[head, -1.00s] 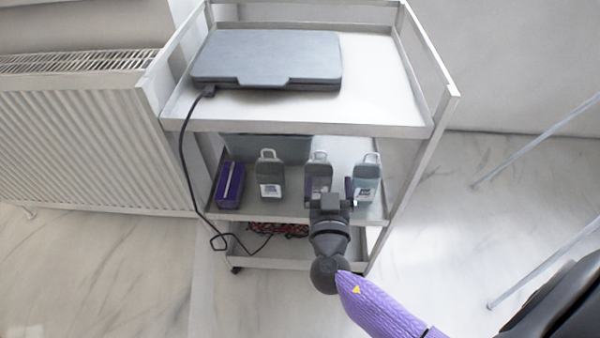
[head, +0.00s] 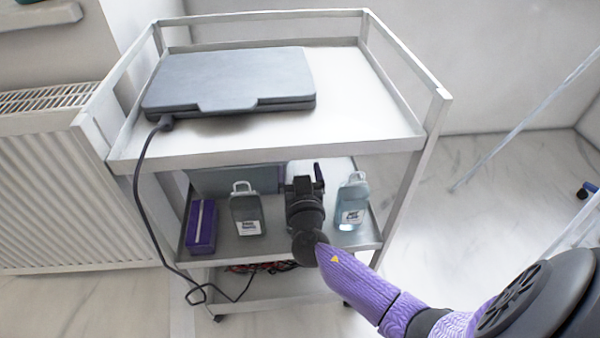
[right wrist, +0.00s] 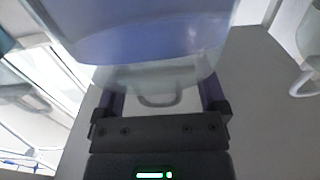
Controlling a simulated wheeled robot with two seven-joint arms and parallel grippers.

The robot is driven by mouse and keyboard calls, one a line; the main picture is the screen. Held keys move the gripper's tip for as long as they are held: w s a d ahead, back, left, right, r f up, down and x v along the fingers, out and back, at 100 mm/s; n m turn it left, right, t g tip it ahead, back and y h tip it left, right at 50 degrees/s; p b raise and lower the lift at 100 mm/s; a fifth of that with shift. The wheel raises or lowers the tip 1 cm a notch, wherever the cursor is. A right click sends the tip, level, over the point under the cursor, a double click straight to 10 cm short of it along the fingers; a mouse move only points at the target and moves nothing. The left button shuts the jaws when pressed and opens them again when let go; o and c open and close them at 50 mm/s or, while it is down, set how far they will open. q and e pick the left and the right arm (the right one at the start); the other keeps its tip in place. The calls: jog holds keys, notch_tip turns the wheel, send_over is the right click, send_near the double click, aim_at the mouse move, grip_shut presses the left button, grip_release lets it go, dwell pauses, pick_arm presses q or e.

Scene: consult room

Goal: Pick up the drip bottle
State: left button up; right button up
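Two drip bottles with hanging loops stand on the trolley's middle shelf: a grey one (head: 247,211) on the left and a pale blue, clear one (head: 351,203) on the right. My right gripper (head: 304,182) is between them in the head view and hides the place where a third bottle stood. In the right wrist view a translucent bluish bottle (right wrist: 150,45) fills the top, its loop towards the palm. The fingers of my right gripper (right wrist: 163,100) are wide apart at either side of its loop end; contact cannot be made out. My left gripper is out of view.
The trolley's top shelf (head: 350,110) overhangs the bottles and carries a closed grey device (head: 230,80) with a hanging cable (head: 147,215). A purple box (head: 201,228) stands left on the middle shelf. A radiator (head: 50,195) is at the left.

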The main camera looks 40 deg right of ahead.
grip_shut()
dwell(0.8)
dwell(0.4)
